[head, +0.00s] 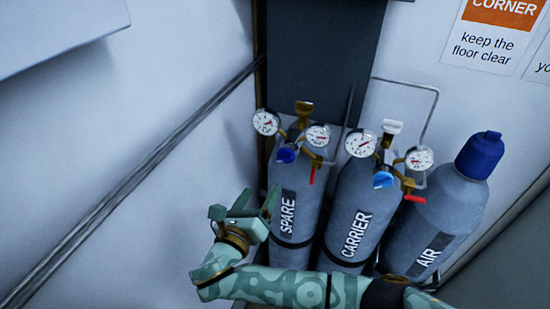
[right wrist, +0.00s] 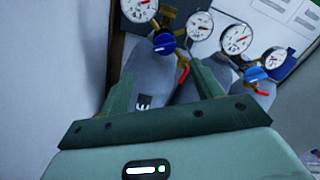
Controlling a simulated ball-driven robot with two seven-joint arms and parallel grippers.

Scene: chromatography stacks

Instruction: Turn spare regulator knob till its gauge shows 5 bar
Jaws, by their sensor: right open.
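The spare cylinder (head: 283,238), labelled SPARE, stands at the left of the group. Its regulator has a blue knob (head: 287,154) between a left gauge (head: 266,122) and a right gauge (head: 318,135); both needle readings are too small to tell. My right gripper (head: 258,202) is open and empty, in front of and below the knob, apart from it. In the right wrist view the blue knob (right wrist: 164,43) shows beyond the open fingers (right wrist: 164,76), roughly between them. My left gripper is not in view.
The carrier cylinder (head: 352,205) stands close on the right with its own blue knob (head: 382,179), gauges and red lever (head: 415,198). An air cylinder (head: 440,215) with a blue cap stands further right. A red lever (head: 312,175) hangs beside the spare knob. The left side is clear.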

